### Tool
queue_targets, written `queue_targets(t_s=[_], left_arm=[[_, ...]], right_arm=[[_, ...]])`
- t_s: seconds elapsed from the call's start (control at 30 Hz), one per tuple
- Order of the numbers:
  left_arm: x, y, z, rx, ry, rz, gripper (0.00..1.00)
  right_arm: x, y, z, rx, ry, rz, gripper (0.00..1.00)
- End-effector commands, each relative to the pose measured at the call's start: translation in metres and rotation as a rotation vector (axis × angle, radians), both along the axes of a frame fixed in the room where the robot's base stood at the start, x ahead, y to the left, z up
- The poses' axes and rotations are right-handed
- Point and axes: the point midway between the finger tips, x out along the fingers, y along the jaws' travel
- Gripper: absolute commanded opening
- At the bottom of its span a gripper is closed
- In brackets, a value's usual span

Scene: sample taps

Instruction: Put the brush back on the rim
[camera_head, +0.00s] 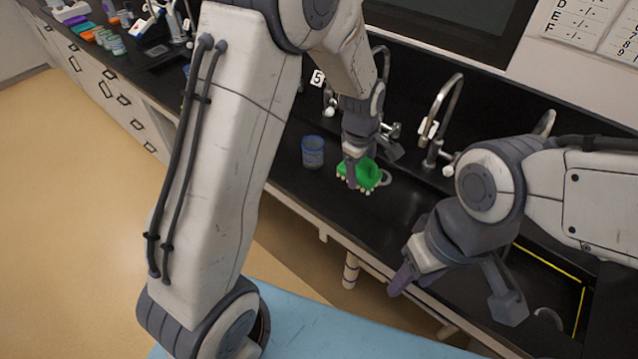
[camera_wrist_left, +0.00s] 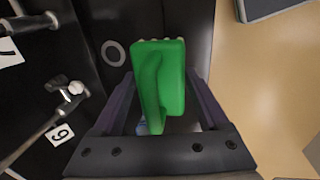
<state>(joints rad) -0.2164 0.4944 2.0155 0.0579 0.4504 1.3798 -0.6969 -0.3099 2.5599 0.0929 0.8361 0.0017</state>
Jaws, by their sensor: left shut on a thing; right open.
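A green brush (camera_head: 369,174) with pale bristles pointing down is held over the black counter and sink area (camera_head: 405,205). My left gripper (camera_head: 353,170) is shut on it. In the left wrist view the green brush (camera_wrist_left: 160,85) sits between the two fingers of my left gripper (camera_wrist_left: 158,100), with its bristles just showing at the far edge. I cannot tell whether the bristles touch the surface below. My right gripper (camera_head: 455,292) is open and empty at the front of the counter. Which edge is the rim is not clear, as the arms cover part of it.
A blue cup (camera_head: 313,152) stands left of the brush. A grey ring (camera_head: 386,179) lies just right of it. Curved taps (camera_head: 440,115) line the back, with number tags. Bottles and coloured boxes (camera_head: 100,35) stand far left. A yellow-edged opening (camera_head: 552,265) is at right.

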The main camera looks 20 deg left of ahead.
Motion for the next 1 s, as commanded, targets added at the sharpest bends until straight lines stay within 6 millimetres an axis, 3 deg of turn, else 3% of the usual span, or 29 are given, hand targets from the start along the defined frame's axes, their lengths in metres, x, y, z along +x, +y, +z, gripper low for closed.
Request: queue_targets(t_s=[0.5, 0.67, 1.0], left_arm=[[0.009, 0.102, -0.061, 0.0, 0.004, 0.015, 0.25], [0.011, 0.113, -0.068, -0.001, 0.001, 0.011, 0.25], [0.01, 0.114, -0.108, 0.0, 0.003, 0.009, 0.25]], right_arm=[[0.0, 0.0, 0.018, 0.0, 0.0, -0.001, 0.5], [0.0, 0.0, 0.019, 0.0, 0.0, -0.001, 0.5], [0.0, 0.0, 0.016, 0.0, 0.0, -0.001, 0.5]])
